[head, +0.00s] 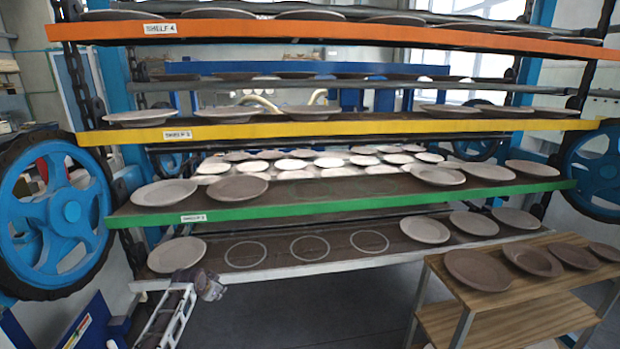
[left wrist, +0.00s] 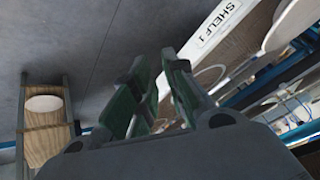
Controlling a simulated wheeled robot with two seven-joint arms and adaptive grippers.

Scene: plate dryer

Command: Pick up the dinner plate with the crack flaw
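Round dinner plates stand on every level of the rack. On the lowest shelf (head: 280,272), a plate (head: 177,255) lies at the left end and three more (head: 425,229) lie to the right, with empty ring marks between. Darker plates (head: 477,270) lie on the wooden table. I cannot make out a crack on any plate. My left gripper (head: 208,287) is just below and in front of the lowest shelf's left plate, apart from it. In the left wrist view its green-padded fingers (left wrist: 158,62) are apart and empty, beside the SHELF 1 label (left wrist: 220,22). My right gripper is out of view.
The green shelf (head: 340,206) hangs above the lowest one, with yellow (head: 340,129) and orange (head: 340,33) shelves higher up. Blue wheels (head: 65,210) flank the rack. The wooden table (head: 500,305) stands at the front right. The floor (head: 300,315) before the rack is clear.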

